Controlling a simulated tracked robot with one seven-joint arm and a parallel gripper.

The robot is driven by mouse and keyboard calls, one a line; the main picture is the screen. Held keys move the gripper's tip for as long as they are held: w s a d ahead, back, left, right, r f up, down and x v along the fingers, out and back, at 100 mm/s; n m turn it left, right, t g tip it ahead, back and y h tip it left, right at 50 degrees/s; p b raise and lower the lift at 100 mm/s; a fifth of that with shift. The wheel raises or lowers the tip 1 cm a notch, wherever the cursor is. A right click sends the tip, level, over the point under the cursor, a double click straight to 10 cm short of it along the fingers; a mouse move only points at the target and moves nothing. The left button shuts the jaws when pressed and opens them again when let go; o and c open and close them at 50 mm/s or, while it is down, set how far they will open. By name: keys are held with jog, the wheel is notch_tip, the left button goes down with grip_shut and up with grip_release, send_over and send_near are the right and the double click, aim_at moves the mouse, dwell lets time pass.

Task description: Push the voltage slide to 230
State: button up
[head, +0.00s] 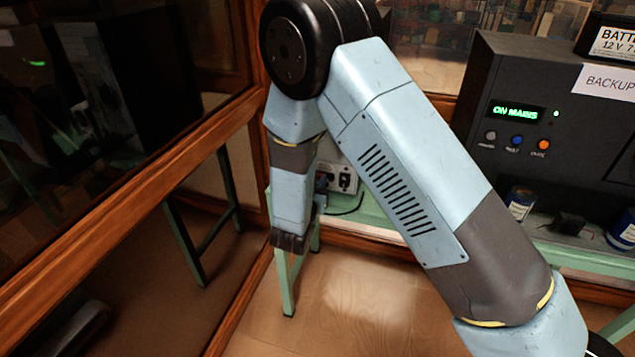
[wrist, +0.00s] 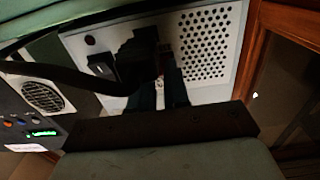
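A pale grey unit panel (wrist: 238,22) fills the upper part of the wrist view, with a perforated grille, a black rocker switch (wrist: 102,66) and a black connector with a cable. A small dark reddish part (wrist: 164,52) lies just beyond my fingertips; it may be the voltage slide, but no number is readable. My gripper (wrist: 160,98) has two dark fingers pointing at the panel, close together; whether they touch each other or the panel is unclear. In the head view, the grey unit (head: 343,162) is partly hidden by my arm, and my gripper (head: 320,201) is small beside it.
A black backup cabinet (head: 475,85) with a green "ON MAINS" display stands on the green bench (head: 380,222) at right. Blue-labelled cans (head: 520,207) stand before it. A wood-framed glass wall (head: 150,195) is close at left. A dark cable (wrist: 50,74) crosses the wrist view.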

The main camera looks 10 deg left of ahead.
grip_shut()
jog(key=shift+s+d+f, duration=0.1)
jog(key=shift+d, duration=1.1)
jog(key=o, duration=0.5)
grip_release()
jog(key=shift+s, duration=0.1)
jog(key=s+a, duration=0.1)
jog(key=s, duration=1.2)
jog(key=shift+s, duration=0.25)
